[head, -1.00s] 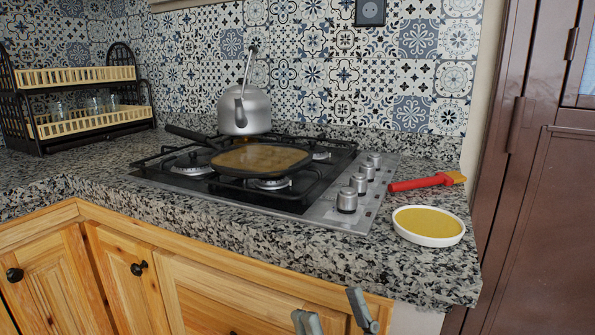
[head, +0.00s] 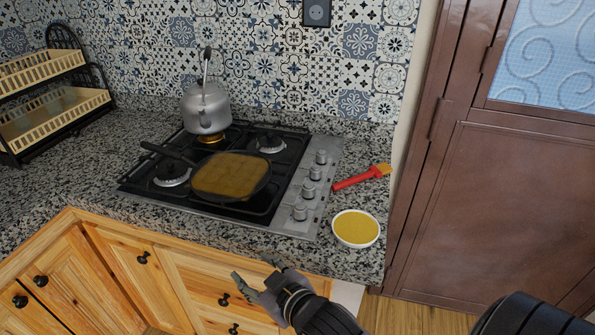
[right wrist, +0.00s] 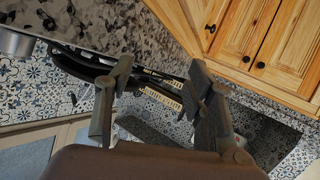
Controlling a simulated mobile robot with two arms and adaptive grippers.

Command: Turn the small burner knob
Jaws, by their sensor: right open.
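The gas stove (head: 325,192) is set in the granite counter, with a column of several silver knobs along its right side. The nearest knob (head: 300,211) is at the front, with another knob (head: 308,190) behind it and the farthest knob (head: 321,157) at the back. I cannot tell which one belongs to the small burner. My right gripper (head: 252,268) is open and empty, in front of the counter edge, below and left of the nearest knob, touching none. Its open fingers (right wrist: 160,72) also show in the right wrist view. My left gripper is out of view.
A square pan (head: 232,176) and a kettle (head: 205,110) stand on the stove; a flame shows under the kettle. Right of the knobs are a red brush (head: 358,179) and a white bowl (head: 356,229) of yellow liquid. A dish rack (head: 55,110) stands left.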

